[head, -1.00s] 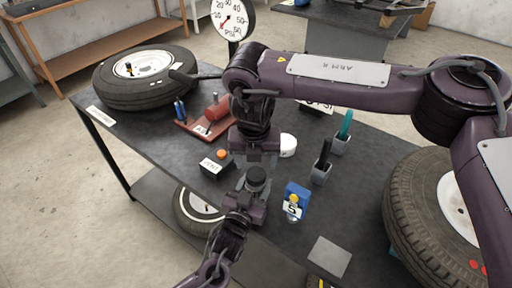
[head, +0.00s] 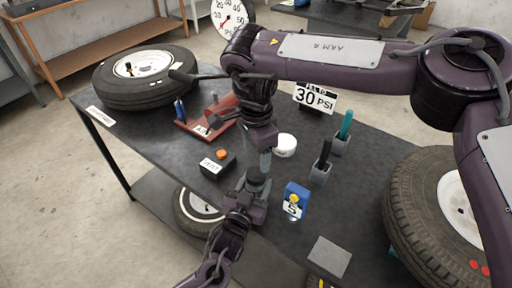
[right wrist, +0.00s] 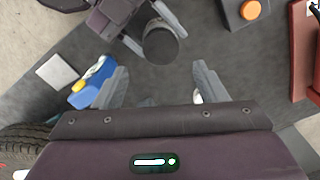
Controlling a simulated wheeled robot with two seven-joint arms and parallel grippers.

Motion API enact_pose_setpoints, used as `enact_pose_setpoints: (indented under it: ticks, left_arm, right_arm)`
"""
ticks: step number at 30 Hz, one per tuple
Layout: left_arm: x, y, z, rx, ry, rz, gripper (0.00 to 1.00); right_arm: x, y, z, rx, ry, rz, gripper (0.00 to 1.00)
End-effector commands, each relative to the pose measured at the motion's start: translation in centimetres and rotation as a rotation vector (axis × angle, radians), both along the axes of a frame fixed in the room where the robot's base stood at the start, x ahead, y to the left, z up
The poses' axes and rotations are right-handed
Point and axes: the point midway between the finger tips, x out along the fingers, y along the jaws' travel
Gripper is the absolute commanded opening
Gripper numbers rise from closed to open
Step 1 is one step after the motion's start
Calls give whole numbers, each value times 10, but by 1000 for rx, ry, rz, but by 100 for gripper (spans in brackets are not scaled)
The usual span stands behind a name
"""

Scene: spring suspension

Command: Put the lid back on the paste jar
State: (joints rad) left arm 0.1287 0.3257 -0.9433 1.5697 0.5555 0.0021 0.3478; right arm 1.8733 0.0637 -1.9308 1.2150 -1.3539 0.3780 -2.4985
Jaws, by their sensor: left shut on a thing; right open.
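A dark, short cylinder, seemingly the paste jar (head: 257,177), is upright in my left gripper (head: 252,188), which is shut on it above the table's front edge. In the right wrist view its round dark top (right wrist: 160,45) faces the camera; I cannot tell whether that top is a lid. A white round thing (head: 286,144) lies on the table to the right of my right gripper; I cannot tell whether it is the lid. My right gripper (head: 265,162) is open and empty, just behind and above the jar. Its spread fingers (right wrist: 159,74) show apart from the jar.
A black box with an orange button (head: 221,155) stands left of the grippers. A blue device (head: 296,201) stands to the right, near grey holders (head: 320,174). A red tool (head: 222,109) and a tire (head: 140,76) are farther back. A grey square (head: 329,256) lies front right.

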Motion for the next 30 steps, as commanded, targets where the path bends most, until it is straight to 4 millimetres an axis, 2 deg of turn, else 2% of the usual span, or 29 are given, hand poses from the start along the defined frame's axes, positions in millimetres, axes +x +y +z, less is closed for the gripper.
enact_pose_setpoints:
  ticks: [4,10,23,26,30]
  left_arm:
    - [0,0,0,0,1,0,0]
    - [0,0,0,0,1,0,0]
    - [0,0,0,0,1,0,0]
    - [0,0,0,0,1,0,0]
    - [0,0,0,0,1,0,0]
  right_arm:
    - [2,0,4,0,10,238,65]
    - [2,0,7,3,19,415,65]
    - [2,0,6,4,22,446,65]
    - [2,0,0,4,22,446,65]
    - [2,0,-20,4,25,445,65]
